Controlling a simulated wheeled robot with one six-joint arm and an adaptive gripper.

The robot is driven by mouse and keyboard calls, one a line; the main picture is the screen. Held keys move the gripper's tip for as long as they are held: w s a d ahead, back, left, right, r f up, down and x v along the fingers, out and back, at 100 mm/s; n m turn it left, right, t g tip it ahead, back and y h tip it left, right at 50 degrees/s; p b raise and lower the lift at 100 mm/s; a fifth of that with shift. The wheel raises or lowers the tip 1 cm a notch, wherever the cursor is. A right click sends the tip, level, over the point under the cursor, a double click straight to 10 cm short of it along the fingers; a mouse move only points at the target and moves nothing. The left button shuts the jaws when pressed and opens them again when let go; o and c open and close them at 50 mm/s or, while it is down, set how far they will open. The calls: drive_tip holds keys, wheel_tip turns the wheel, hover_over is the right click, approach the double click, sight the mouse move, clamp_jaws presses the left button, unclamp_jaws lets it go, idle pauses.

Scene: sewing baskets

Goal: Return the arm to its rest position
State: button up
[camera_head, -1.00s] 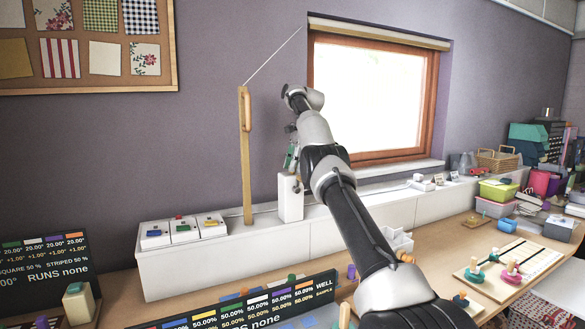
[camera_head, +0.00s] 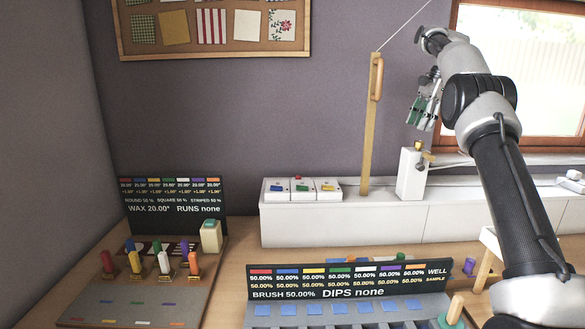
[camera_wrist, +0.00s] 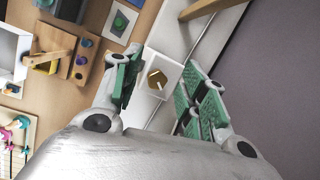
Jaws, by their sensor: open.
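My arm reaches up on the right of the head view. My gripper (camera_head: 422,124) hangs from it with green-padded fingers pointing down, apart and empty. It is above a white box with a brass knob (camera_head: 411,172) that stands on the white ledge. In the wrist view the fingers of my gripper (camera_wrist: 162,88) are spread to either side of the view of that white box (camera_wrist: 172,70), with its brass knob (camera_wrist: 157,79) showing between them. I see no contact between the fingers and the box or knob.
A tall wooden post (camera_head: 370,130) with a handle and cord stands left of my gripper. Small white switch boxes (camera_head: 302,189) sit on the ledge (camera_head: 340,220). Below are a dark sign board (camera_head: 350,281) and a stand of colored pegs (camera_head: 150,262).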

drive_tip(key=s+a+r+n+t+h, duration=0.1)
drive_tip(key=s+a+r+n, duration=0.1)
drive_tip(key=s+r, duration=0.35)
drive_tip(key=s+a+r+n+t, duration=0.1)
drive_tip(key=s+a+r+n, duration=0.25)
drive_tip(key=s, duration=0.35)
drive_tip(key=s+a+n, duration=0.1)
drive_tip(key=s+n, duration=0.2)
drive_tip(key=s, duration=0.9)
drive_tip(key=s+f+n+h, duration=0.1)
drive_tip(key=s+f+n, duration=0.2)
drive_tip(key=s+f, duration=0.5)
drive_tip(key=s+a+f+n+t, duration=0.1)
drive_tip(key=s+f+n, duration=0.3)
drive_tip(key=s+f, duration=0.5)
drive_tip(key=s, duration=0.7)
drive_tip(key=shift+f+t+h, duration=0.2)
drive_tip(key=shift+t+h, duration=0.1)
drive_tip(key=shift+h, duration=0.1)
